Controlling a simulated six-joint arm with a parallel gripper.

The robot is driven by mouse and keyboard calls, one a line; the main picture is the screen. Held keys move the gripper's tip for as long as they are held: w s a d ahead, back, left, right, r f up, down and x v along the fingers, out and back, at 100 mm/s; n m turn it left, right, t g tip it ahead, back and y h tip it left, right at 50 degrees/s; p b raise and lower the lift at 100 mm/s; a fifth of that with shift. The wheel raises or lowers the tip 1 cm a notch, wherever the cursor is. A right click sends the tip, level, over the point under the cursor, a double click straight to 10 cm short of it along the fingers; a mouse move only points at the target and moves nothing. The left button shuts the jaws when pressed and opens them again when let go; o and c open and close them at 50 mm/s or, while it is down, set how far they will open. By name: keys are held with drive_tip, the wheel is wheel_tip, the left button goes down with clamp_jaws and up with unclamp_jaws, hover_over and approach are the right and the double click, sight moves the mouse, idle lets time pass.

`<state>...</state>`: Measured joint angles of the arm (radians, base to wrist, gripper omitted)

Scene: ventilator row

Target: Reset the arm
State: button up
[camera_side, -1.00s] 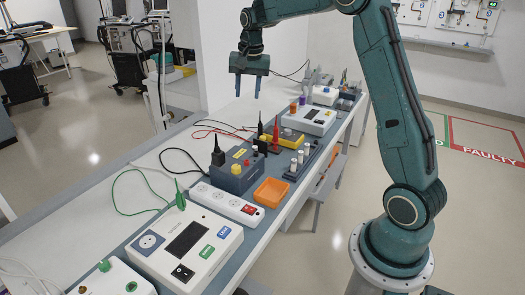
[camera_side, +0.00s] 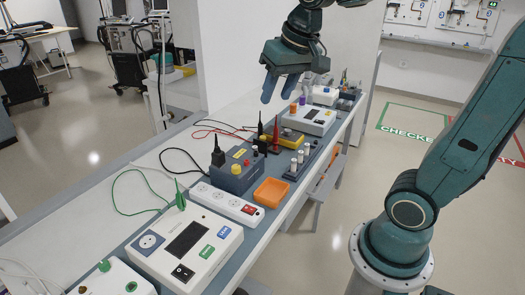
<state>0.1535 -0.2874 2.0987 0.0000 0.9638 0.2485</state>
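My gripper (camera_side: 278,95) hangs in the air above the far half of the bench, with its two blue fingers pointing down and a gap between them. It is open and nothing shows between the fingers. It is apart from everything on the bench, seen over the area of the black and red probes (camera_side: 275,134). My arm reaches up from its base at the right, and its upper part leaves the top of the picture.
The long bench (camera_side: 170,155) carries a white tester (camera_side: 187,248), a power strip (camera_side: 226,202), a dark blue box (camera_side: 237,171), an orange tray (camera_side: 271,192), small vials (camera_side: 298,160) and loose cables. The floor between bench and base is clear.

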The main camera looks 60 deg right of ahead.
drive_tip(key=s+a+f+n, duration=0.2)
drive_tip(key=s, duration=0.4)
drive_tip(key=s+a+f+n+t, duration=0.1)
drive_tip(key=s+a+f+n, duration=0.1)
drive_tip(key=s, duration=0.4)
drive_tip(key=shift+s+a+n+y, duration=0.25)
drive_tip(key=shift+a+n+y, duration=0.05)
drive_tip(key=shift+a, duration=0.05)
